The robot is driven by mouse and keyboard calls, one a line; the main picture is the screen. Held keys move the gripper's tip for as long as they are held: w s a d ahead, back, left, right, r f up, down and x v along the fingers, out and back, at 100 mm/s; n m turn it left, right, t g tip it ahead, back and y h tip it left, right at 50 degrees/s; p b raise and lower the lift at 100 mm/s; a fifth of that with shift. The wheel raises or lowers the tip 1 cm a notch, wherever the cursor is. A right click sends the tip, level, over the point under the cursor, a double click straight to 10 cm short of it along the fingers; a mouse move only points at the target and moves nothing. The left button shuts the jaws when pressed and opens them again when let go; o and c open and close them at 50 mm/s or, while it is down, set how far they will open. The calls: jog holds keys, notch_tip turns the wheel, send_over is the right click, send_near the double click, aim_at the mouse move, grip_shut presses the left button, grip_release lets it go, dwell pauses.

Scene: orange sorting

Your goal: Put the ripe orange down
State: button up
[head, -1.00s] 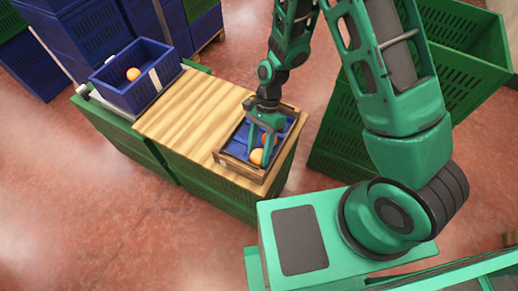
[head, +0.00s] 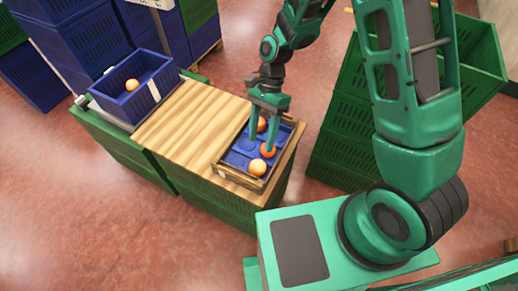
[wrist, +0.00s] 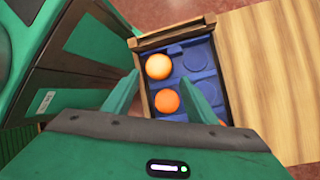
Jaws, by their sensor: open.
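A wooden-rimmed tray (head: 228,177) with a blue insert of round pockets sits at the right end of the wooden tabletop. In the head view it holds a pale orange (head: 257,167) at the near end, a deeper orange one (head: 268,150) beside my fingertip, and another (head: 261,124) partly behind my fingers. My gripper (head: 260,141) is open over the tray, with nothing held between its fingers. The wrist view shows the pale orange (wrist: 159,66) and the deeper one (wrist: 167,101) in pockets between my spread fingers (wrist: 160,84). I cannot tell which one the task means.
A blue crate (head: 128,105) with one orange (head: 132,84) stands at the left end of the table. The wooden tabletop (head: 190,120) between crate and tray is clear. Green crates (head: 345,140) stand to the right. Stacked blue crates (head: 85,50) stand behind.

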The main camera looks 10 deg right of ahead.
jog(key=v, duration=0.3)
jog(key=shift+r, duration=0.1)
jog(key=s+d+r+n+t+h, duration=0.1)
jog(key=d+r+n+t, duration=0.1)
jog(key=d+r, duration=0.55)
jog(key=s+d+r+n+t, duration=0.15)
jog(key=d+r, duration=0.35)
jog(key=d, duration=0.5)
jog(key=s+d+r+n+t, duration=0.1)
jog(key=s+d+r, duration=0.2)
jog(key=s+d, duration=0.3)
jog(key=s+d+r+n+t+h, duration=0.1)
jog(key=s+d+r, duration=0.2)
jog(key=s+d, duration=0.4)
jog(key=s, duration=0.3)
jog(key=shift+r+h, duration=0.3)
jog(key=shift+r, duration=0.1)
